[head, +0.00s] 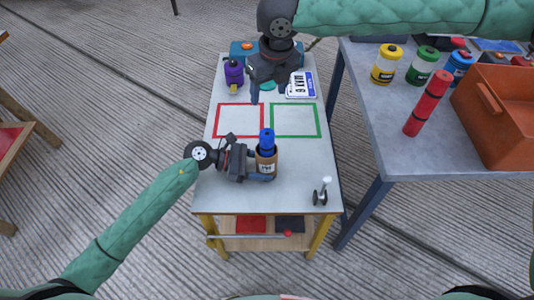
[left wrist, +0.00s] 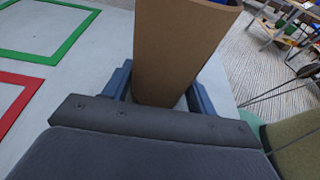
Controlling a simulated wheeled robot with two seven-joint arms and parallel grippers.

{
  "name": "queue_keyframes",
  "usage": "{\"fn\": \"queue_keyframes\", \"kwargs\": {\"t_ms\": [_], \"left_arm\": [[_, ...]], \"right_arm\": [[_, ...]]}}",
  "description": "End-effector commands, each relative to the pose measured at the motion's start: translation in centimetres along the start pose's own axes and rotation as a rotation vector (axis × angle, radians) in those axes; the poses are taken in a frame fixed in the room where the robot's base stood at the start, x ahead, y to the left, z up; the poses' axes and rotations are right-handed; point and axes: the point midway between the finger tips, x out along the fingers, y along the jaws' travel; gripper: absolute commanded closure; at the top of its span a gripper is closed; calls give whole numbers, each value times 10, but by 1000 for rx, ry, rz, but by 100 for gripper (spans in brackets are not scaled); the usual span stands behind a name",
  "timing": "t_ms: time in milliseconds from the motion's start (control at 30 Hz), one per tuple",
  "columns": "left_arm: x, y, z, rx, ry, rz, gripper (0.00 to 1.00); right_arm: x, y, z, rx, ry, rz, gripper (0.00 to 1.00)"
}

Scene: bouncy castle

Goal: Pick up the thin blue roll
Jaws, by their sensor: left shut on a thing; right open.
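The thin blue roll (head: 267,140) stands upright in a brown holder or sleeve (head: 266,158) on the near half of the small table. Only the roll's upper part shows. My left gripper (head: 263,172) is shut on the brown holder from the left, low down near the tabletop. In the left wrist view the brown holder (left wrist: 180,45) fills the space between the two blue fingers, and a bit of blue shows at its top edge. I cannot tell whether it touches the table. My right gripper (head: 270,86) is open above the far part of the table.
The small table has red (head: 216,120) and green (head: 318,120) outlined squares, a purple bottle (head: 234,73), a number plate (head: 300,85) and a small metal item (head: 321,192). The right table (head: 375,130) holds cans, a red roll (head: 427,103) and an orange crate (head: 495,125).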

Motion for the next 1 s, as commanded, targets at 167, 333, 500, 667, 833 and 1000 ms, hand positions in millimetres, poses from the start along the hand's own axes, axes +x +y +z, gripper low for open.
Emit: {"fn": "queue_keyframes", "kwargs": {"t_ms": [167, 333, 500, 667, 833, 1000], "left_arm": [[0, 0, -1, -1, 1, 0, 56], [0, 0, -1, -1, 1, 0, 56], [0, 0, 0, -1, 1, 0, 56], [0, 0, 0, -1, 1, 0, 56], [0, 0, -1, -1, 1, 0, 56], [0, 0, -1, -1, 1, 0, 56]], "right_arm": [[6, 24, -38, -132, 121, -19, 39], [22, 26, -48, -157, 146, -22, 39], [49, 26, -51, -156, 145, -22, 39], [67, 25, -53, -154, 142, -22, 39], [76, 25, -54, -153, 142, -21, 39], [96, 29, -56, -154, 142, -22, 39]]}}
